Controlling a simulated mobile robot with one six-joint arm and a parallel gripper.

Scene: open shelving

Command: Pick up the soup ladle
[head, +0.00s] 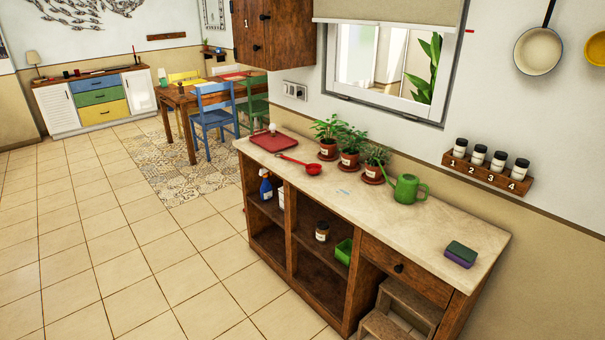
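A red soup ladle (312,169) lies on the pale top of the wooden counter (330,192). Its bowl is toward the right and its thin handle points left and back, toward a red tray (273,142). The ladle lies in front of the potted plants and appears apart from them. My gripper is not in view.
Potted plants (349,159) stand behind the ladle, and a green watering can (407,189) stands to their right. A sponge (461,254) lies near the right end. Open shelves below hold a spray bottle (265,185) and a green container (344,252). A wooden step stool (398,310) is under the counter. The tiled floor (130,255) at left is clear.

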